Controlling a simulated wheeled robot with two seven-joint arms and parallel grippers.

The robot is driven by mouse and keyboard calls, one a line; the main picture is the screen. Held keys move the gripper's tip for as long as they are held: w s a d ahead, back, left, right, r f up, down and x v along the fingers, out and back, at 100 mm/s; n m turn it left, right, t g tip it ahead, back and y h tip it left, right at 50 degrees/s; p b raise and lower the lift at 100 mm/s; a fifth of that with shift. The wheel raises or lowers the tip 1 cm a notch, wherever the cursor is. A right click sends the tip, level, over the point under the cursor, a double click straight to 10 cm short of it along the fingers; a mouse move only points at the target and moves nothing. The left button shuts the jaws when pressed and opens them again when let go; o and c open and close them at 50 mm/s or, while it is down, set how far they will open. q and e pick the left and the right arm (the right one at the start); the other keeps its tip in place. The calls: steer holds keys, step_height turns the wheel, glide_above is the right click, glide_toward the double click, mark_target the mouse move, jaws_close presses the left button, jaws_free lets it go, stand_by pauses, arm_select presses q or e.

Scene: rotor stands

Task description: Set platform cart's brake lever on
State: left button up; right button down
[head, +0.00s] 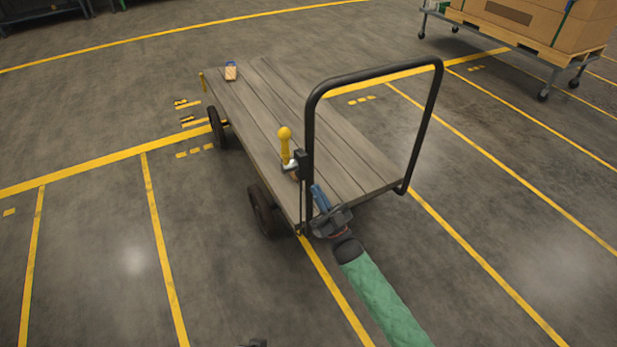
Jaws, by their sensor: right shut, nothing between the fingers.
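The platform cart (355,168) has a grey plank deck and a black tube handle (375,75) at its near end. Its brake lever (285,145), with a yellow grip and round knob, stands roughly upright beside a black bracket at the handle's left post. My right gripper (319,196) is shut and empty, its blue fingers at the deck's near edge, just right of that post and below the lever. It looks apart from the lever; whether it touches the post I cannot tell. A small dark piece (254,343) at the bottom edge may be my left gripper; its jaws do not show.
A small wooden block with a blue top (231,71) sits at the deck's far left corner. Another cart with a large cardboard box (545,22) stands at the upper right. The yellow-lined floor to the left and right is clear.

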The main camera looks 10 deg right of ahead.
mark_target(288, 143)
steer(key=p+x, duration=0.1)
steer(key=x, duration=0.2)
steer(key=f+p+x, duration=0.1)
steer(key=x, duration=0.3)
steer(key=w+p+x, duration=0.1)
steer(key=x, duration=0.3)
steer(key=shift+w+a+f, duration=0.1)
steer(key=shift+w+a, duration=0.05)
steer(key=shift+a, duration=0.3)
steer(key=shift+w+a, duration=0.25)
steer(key=shift+w, duration=0.2)
arm_select(q)
steer(key=s+a+r+g+y, duration=0.1)
steer(key=a+r, duration=0.3)
steer(key=r, duration=0.3)
steer(key=shift+s, duration=0.4)
steer(key=shift+r, duration=0.15)
